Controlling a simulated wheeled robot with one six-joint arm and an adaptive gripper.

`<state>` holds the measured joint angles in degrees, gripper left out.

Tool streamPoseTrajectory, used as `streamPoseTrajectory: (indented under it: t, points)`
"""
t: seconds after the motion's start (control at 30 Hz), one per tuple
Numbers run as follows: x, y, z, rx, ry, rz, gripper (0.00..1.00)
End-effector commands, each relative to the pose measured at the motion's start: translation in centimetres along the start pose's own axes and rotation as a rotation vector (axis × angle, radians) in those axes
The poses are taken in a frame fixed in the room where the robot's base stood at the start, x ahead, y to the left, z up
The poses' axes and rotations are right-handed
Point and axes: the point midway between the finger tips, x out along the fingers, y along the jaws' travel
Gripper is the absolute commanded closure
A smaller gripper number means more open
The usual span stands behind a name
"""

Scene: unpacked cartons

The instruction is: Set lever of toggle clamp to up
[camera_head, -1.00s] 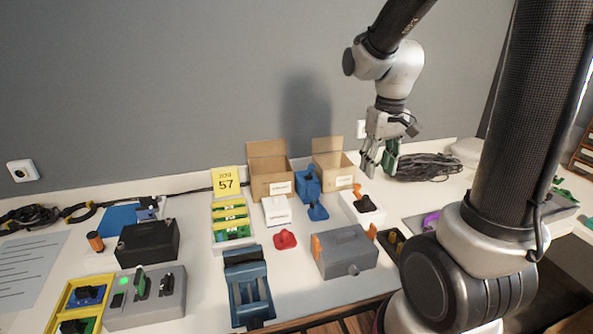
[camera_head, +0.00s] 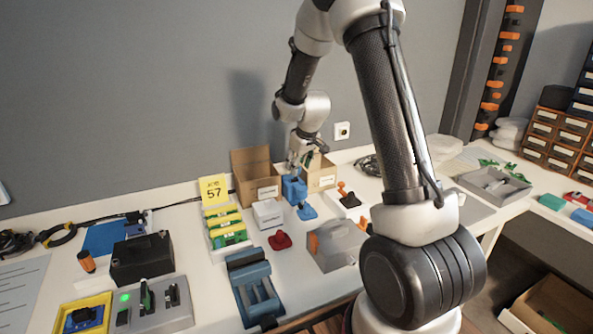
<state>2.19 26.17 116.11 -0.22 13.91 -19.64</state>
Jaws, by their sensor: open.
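A small device with an orange-topped lever on a black base (camera_head: 348,196) stands on a white block right of centre; it may be the toggle clamp, but I cannot tell for sure. Its lever leans up and to the left. A blue device (camera_head: 294,190) stands to its left, with a lower blue part (camera_head: 306,211) in front. My gripper (camera_head: 298,168) points down just above or behind the blue device, left of and behind the orange-topped lever. It is open; its fingertips are small and partly hidden, and I cannot tell whether they touch anything.
Two open cartons (camera_head: 249,178) stand by the wall beside my gripper. A white box (camera_head: 268,214), a red part (camera_head: 280,240), a grey case (camera_head: 335,248) and a blue vise-like fixture (camera_head: 246,270) are in front. A grey switch box (camera_head: 165,315) stands at front left.

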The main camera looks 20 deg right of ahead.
Motion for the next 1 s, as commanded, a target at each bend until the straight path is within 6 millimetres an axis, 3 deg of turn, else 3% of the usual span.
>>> streamPoseTrajectory:
  t: [0.2,0.53,0.77,1.0]
  points:
    - [2.8,0.0,0.0,0.001,-0.001,0.0,0.57]
    - [3.3,0.0,0.0,0.001,-0.001,0.0,0.57]
    - [3.3,0.0,0.0,0.001,-0.001,0.0,0.97]
    - [3.3,0.1,0.0,0.001,-0.003,-0.001,1.0]
